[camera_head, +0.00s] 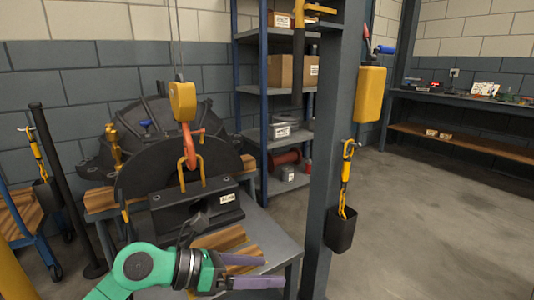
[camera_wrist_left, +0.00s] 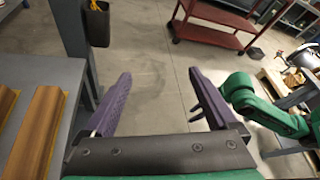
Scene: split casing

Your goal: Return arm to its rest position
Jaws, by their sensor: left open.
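My left gripper (camera_head: 262,272) reaches in from the bottom left of the head view, past the front edge of the grey table (camera_head: 272,232). Its two purple fingers point right and are apart, with nothing between them. The left wrist view shows the same open fingers (camera_wrist_left: 155,105) over bare floor. A green arm link of mine (camera_wrist_left: 255,105) shows at the right of that view. My right gripper cannot be made out in either view.
A dark split casing (camera_head: 160,140) stands on the table, with an orange hook (camera_head: 188,145) hanging at it. A grey post (camera_head: 335,150) carrying a black holder (camera_head: 340,230) rises close right of my gripper. Wooden blocks (camera_wrist_left: 35,135) lie on the table. Floor at right is clear.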

